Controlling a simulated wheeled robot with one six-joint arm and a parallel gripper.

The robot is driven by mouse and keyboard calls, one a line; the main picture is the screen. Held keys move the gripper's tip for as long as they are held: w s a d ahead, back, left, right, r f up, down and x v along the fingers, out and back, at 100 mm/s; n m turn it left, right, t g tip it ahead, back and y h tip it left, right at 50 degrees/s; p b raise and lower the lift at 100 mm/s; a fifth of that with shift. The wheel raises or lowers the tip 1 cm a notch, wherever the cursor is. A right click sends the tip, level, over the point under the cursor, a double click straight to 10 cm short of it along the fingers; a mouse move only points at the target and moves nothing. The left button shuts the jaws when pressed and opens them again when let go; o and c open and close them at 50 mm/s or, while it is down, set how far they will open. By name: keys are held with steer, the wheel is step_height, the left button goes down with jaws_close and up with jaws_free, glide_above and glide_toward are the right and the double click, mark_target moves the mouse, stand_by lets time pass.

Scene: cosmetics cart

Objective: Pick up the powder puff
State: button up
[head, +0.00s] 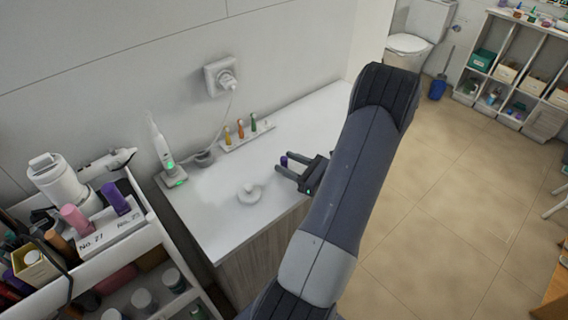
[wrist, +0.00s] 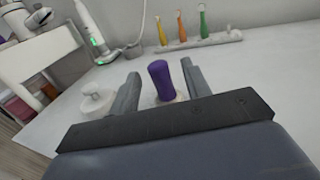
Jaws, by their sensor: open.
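A small round white thing with a knob on top (head: 249,194) stands on the white counter (head: 225,225). It looks most like the powder puff, but I cannot be sure. In the wrist view this white thing (wrist: 98,104) lies to the left, outside my fingers. My gripper (head: 282,170) is open, low over the counter, to the right of the white thing. A purple cylinder (wrist: 161,80) stands upright between my open fingers (wrist: 160,72); I cannot tell whether they touch it. The purple cylinder is partly hidden by my gripper in the head view (head: 284,161).
A white rack with several coloured brushes (head: 247,134) and a white electric toothbrush (head: 160,145) on its charger stand at the counter's back. A crowded cart (head: 150,238) is at left. The counter's right part is clear.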

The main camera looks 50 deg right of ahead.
steer(key=shift+w+a, duration=0.15)
steer(key=shift+w, duration=0.85)
steer(key=shift+c, duration=0.5)
jaws_close()
